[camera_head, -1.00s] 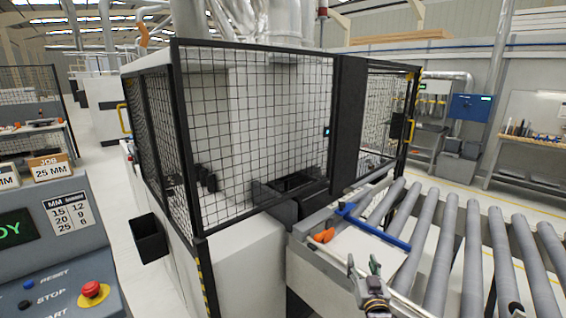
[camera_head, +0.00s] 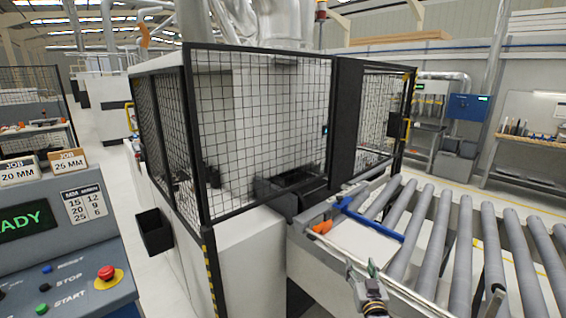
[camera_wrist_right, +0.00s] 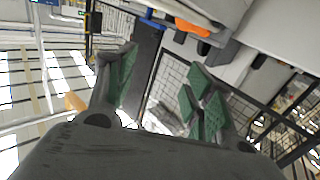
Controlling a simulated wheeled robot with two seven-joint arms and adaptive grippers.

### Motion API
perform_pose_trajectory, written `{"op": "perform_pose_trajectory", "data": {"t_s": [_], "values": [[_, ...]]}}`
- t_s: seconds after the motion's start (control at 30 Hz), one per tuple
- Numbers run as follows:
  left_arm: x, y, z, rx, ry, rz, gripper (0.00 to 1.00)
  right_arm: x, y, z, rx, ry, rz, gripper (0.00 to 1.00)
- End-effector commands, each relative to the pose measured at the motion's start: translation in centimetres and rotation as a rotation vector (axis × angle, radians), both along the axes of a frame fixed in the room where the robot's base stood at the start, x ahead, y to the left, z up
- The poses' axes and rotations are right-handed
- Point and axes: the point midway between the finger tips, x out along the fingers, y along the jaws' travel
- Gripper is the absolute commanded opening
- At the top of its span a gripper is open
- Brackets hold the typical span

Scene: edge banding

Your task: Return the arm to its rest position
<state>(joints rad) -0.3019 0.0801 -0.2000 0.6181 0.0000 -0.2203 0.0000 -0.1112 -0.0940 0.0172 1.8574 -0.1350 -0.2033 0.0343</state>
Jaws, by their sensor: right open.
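My right gripper (camera_head: 362,273) is low in the head view, in front of the near side of the roller conveyor (camera_head: 432,240). Its fingers are apart. In the right wrist view the gripper (camera_wrist_right: 160,88) shows its green finger pads spread, with nothing between them. My left gripper does not show in either view.
A caged machine (camera_head: 265,140) fills the middle. A white panel (camera_head: 362,243) lies on the conveyor beside a blue bar (camera_head: 370,222) and an orange piece (camera_head: 322,227). A control console (camera_head: 60,235) reading READY, with a red button (camera_head: 106,272), stands at the left.

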Motion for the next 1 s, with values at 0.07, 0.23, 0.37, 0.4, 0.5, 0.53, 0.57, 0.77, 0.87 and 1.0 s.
{"op": "perform_pose_trajectory", "data": {"t_s": [0.07, 0.23, 0.37, 0.4, 0.5, 0.53, 0.57, 0.77, 0.87, 1.0], "values": [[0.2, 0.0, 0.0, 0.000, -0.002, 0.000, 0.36, 0.0, 0.1, -0.9, 0.002, 0.015, 0.002, 0.53], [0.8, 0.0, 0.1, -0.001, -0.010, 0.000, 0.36, 0.1, 0.4, -3.5, 0.006, 0.057, 0.007, 0.53], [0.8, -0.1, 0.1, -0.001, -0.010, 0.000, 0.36, 0.0, 0.9, -6.2, 0.012, 0.102, 0.016, 0.53], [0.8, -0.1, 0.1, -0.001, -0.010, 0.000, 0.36, 0.0, 1.1, -7.1, 0.014, 0.116, 0.019, 0.53], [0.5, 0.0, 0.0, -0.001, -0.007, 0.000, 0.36, -0.3, 1.7, -10.0, 0.019, 0.164, 0.028, 0.53], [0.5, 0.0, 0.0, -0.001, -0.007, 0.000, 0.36, -0.4, 1.9, -11.0, 0.021, 0.181, 0.031, 0.53], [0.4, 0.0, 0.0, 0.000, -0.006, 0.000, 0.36, -0.6, 2.1, -12.2, 0.022, 0.199, 0.035, 0.53], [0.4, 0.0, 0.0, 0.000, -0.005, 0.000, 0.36, -2.4, 3.8, -20.7, 0.032, 0.342, 0.065, 0.53], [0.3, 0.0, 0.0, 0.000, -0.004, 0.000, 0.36, -3.9, 4.7, -24.9, 0.034, 0.414, 0.081, 0.53], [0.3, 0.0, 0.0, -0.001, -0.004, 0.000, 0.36, -6.7, 5.5, -30.7, 0.032, 0.518, 0.100, 0.53]]}}
